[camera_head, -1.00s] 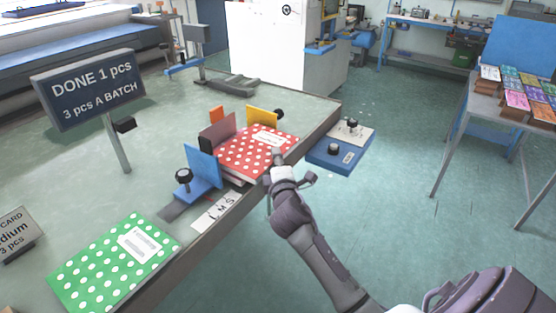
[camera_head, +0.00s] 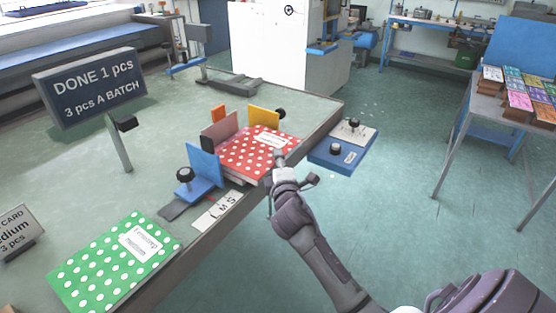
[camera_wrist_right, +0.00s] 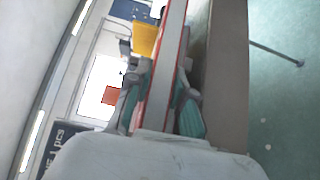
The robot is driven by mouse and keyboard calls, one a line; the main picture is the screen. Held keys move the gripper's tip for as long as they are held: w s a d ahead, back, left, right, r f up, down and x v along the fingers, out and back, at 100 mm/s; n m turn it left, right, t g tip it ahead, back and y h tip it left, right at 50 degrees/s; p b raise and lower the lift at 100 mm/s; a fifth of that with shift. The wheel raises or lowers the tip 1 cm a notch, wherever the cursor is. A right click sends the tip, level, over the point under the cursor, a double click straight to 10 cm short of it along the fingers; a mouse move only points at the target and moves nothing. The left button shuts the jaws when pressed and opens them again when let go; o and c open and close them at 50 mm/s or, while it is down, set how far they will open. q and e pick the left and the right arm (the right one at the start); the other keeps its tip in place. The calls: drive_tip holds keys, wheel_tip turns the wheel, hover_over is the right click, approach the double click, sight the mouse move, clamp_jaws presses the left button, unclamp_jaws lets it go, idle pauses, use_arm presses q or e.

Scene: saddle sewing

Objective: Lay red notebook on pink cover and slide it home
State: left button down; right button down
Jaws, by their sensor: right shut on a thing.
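The red notebook with white dots (camera_head: 247,154) lies among the upright stops near the table's right edge, with a white label on top. My right gripper (camera_head: 280,160) is at its near right edge, shut on it. In the right wrist view the notebook (camera_wrist_right: 165,75) runs edge-on between the two fingers (camera_wrist_right: 160,110). The blue stop (camera_head: 204,165) stands at its left, and the yellow stop (camera_head: 264,117) and mauve stop (camera_head: 220,130) stand behind it. I cannot make out a pink cover under the notebook. My left gripper is not in view.
A green dotted notebook (camera_head: 120,262) lies at the front left. A size strip (camera_head: 218,209) lies by the table edge. A sign (camera_head: 90,84) reads "DONE 1 pcs". A blue control box (camera_head: 343,147) with knobs sits off the right edge.

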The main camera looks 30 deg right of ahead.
drive_tip(key=c, duration=0.9)
unclamp_jaws()
drive_tip(key=shift+f, duration=0.2)
drive_tip(key=shift+s, duration=0.15)
drive_tip(key=shift+s+d+p, duration=0.25)
drive_tip(key=shift+s+d, duration=0.05)
drive_tip(key=shift+s, duration=0.4)
drive_tip(key=shift+s+d+p, duration=0.2)
drive_tip(key=shift+s+d, duration=0.1)
drive_tip(key=shift+s, duration=0.4)
drive_tip(key=shift+s+d+p, duration=0.25)
drive_tip(key=shift+s+d, duration=0.05)
drive_tip(key=shift+s, duration=0.4)
drive_tip(key=shift+s+d+p, duration=0.15)
drive_tip(key=shift+s+d, duration=0.2)
drive_tip(key=shift+s, duration=0.45)
drive_tip(key=shift+s+d+p, duration=0.15)
drive_tip(key=shift+s+d, duration=0.15)
drive_tip(key=shift+s, duration=0.5)
drive_tip(key=shift+s+d+p, duration=0.15)
drive_tip(key=shift+s+d, duration=0.2)
drive_tip(key=shift+s, duration=0.45)
